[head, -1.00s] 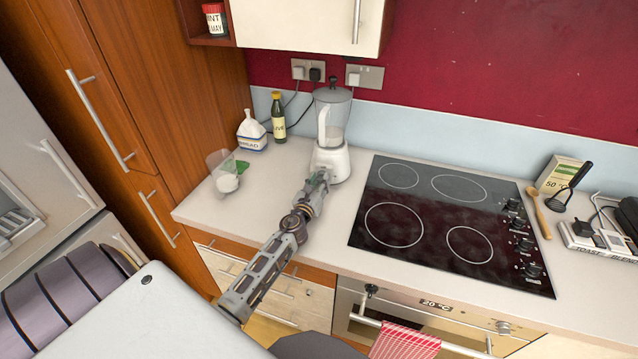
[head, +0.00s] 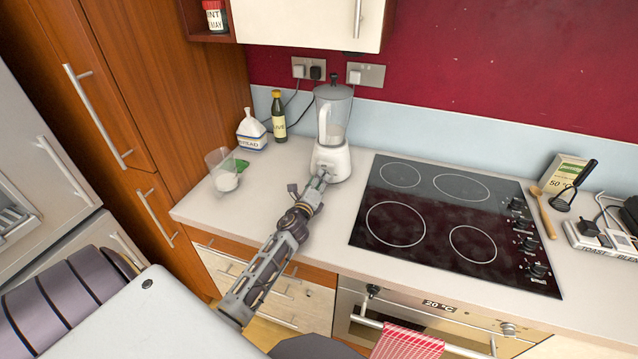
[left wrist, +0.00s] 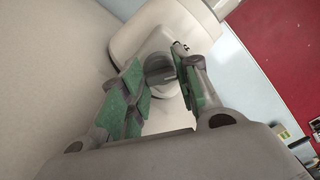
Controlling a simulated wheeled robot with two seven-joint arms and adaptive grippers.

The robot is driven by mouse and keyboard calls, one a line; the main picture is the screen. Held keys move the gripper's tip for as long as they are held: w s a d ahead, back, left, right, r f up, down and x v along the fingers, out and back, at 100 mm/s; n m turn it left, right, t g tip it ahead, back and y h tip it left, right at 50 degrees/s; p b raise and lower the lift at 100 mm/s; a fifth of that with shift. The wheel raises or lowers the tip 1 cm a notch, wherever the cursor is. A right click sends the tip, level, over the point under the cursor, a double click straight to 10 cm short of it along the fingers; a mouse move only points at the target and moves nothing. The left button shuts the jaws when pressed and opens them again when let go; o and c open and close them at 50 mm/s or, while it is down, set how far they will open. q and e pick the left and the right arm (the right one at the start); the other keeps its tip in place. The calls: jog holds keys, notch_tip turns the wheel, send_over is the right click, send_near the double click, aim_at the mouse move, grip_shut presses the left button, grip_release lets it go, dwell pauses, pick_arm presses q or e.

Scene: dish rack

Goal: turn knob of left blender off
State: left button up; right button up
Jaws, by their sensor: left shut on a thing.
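The blender (head: 331,135) has a white base and a clear jug, and stands on the counter left of the hob. My left gripper (head: 323,177) reaches the front of its base. In the left wrist view, the green-padded fingers of my left gripper (left wrist: 157,65) are shut on the round grey knob (left wrist: 160,73) on the white blender base (left wrist: 160,38). The knob is hidden behind the gripper in the head view. Only one blender shows. My right gripper is out of view.
A black hob (head: 440,220) lies right of the blender. A wall cabinet (head: 310,22) hangs above.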

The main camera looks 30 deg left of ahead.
pick_arm(q)
jog(key=n, duration=0.6)
jog(key=shift+f+n, duration=0.15)
jog(key=shift+n, duration=0.25)
jog(key=o, duration=1)
jog(key=shift+v, duration=6)
